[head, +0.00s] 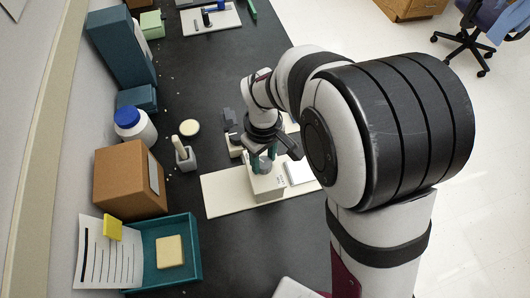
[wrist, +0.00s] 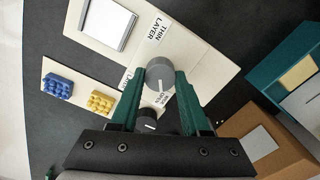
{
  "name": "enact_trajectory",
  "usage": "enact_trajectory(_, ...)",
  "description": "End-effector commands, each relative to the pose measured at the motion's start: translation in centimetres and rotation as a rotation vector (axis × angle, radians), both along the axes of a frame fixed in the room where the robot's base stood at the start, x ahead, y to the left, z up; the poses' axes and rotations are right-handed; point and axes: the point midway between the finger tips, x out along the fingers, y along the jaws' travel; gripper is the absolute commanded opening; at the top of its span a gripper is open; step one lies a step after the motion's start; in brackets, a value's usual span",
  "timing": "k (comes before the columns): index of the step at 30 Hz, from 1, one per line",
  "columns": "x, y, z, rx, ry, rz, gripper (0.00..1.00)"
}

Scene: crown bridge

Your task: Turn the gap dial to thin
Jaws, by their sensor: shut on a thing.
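The gap dial (wrist: 160,74) is a round grey knob with a white pointer line, on a pale block (head: 268,187). My gripper (head: 263,160) is over the block, its green fingers closed on opposite sides of the dial. In the wrist view, the pointer line faces down the picture, towards a small label (wrist: 166,99) that seems to read "wide open". The "thin layer" label (wrist: 158,30) is above the dial. Another label (wrist: 125,79) to the left is partly hidden by a finger. In the head view, the gripper hides much of the dial.
A dark knob (wrist: 147,122) is close below the dial. Blue (wrist: 58,87) and yellow (wrist: 101,102) toothed pieces lie left. A framed white pad (wrist: 105,25) is near.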

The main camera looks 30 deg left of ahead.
Motion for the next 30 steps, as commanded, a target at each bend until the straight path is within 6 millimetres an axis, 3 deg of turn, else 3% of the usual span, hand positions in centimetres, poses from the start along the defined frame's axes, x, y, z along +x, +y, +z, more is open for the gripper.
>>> enact_trajectory(1,-0.01,0.00,0.02,0.000,0.000,0.000,0.11)
enact_trajectory(3,-0.01,0.00,0.03,0.000,0.000,0.000,0.00)
enact_trajectory(14,-0.01,0.01,0.04,0.000,0.000,-0.051,0.00)
enact_trajectory(30,0.07,-0.01,0.05,0.000,0.000,-0.496,0.00)
